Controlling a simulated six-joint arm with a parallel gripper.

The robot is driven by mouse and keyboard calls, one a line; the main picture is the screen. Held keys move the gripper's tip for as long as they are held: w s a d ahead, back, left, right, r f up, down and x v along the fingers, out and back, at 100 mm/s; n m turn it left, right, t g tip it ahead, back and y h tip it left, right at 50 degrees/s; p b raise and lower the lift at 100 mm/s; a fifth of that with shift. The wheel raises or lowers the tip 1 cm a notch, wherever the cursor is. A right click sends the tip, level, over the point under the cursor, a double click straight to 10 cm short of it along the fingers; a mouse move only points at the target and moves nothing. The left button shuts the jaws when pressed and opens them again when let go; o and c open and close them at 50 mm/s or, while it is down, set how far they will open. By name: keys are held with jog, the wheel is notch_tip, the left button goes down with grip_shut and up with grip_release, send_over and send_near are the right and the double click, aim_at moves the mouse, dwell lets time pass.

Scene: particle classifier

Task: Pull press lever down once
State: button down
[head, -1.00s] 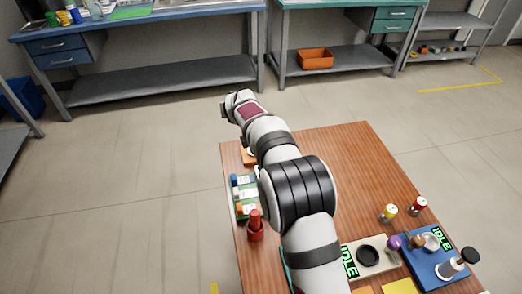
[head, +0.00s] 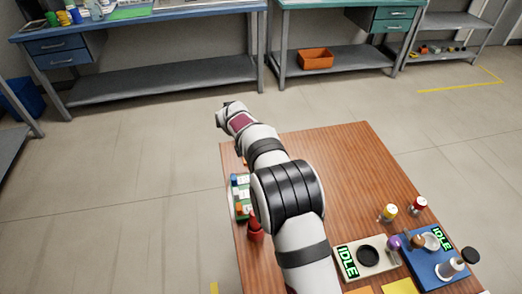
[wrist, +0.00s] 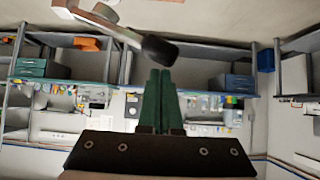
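In the wrist view, a pale bar-shaped lever (wrist: 120,30) slopes down from the upper left and ends in a dark knob (wrist: 160,51). My gripper (wrist: 160,71) has two green fingers side by side, shut with nothing seen between them. The knob is just above the fingertips in the picture; I cannot tell if they touch. In the head view my arm reaches over the table's far left corner, and the fingers and this lever do not show clearly.
The wooden table (head: 345,175) is clear at centre. A vial rack (head: 243,196) and a red container (head: 256,230) stand at left. Yellow (head: 388,213) and red (head: 418,206) jars stand near a cream IDLE panel (head: 378,266) and a blue IDLE station (head: 428,270).

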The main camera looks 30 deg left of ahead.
jog(key=shift+s+a+f, duration=0.1)
jog(key=shift+s+f, duration=0.05)
jog(key=shift+f, duration=0.35)
jog(key=shift+s+a+f, duration=0.1)
jog(key=shift+f, duration=0.4)
jog(key=shift+s+a+f, duration=0.1)
jog(key=shift+f, duration=0.4)
jog(key=shift+w+r, duration=0.1)
jog(key=shift+r, duration=0.95)
jog(key=shift+w+d+r, duration=0.15)
jog(key=shift+d+r, duration=0.05)
jog(key=shift+r, duration=0.45)
jog(key=shift+w+d+r, duration=0.15)
jog(key=shift+w+r, duration=0.05)
jog(key=shift+r, duration=0.45)
jog(key=shift+w+d+r, duration=0.15)
jog(key=shift+d+r, duration=0.05)
jog(key=shift+r, duration=0.45)
jog(key=w+d+r, duration=0.2)
jog(key=r, duration=0.4)
jog(key=w+d+r, duration=0.3)
jog(key=r, duration=0.3)
jog(key=shift+w+d+r, duration=0.15)
jog(key=shift+w+d, duration=0.2)
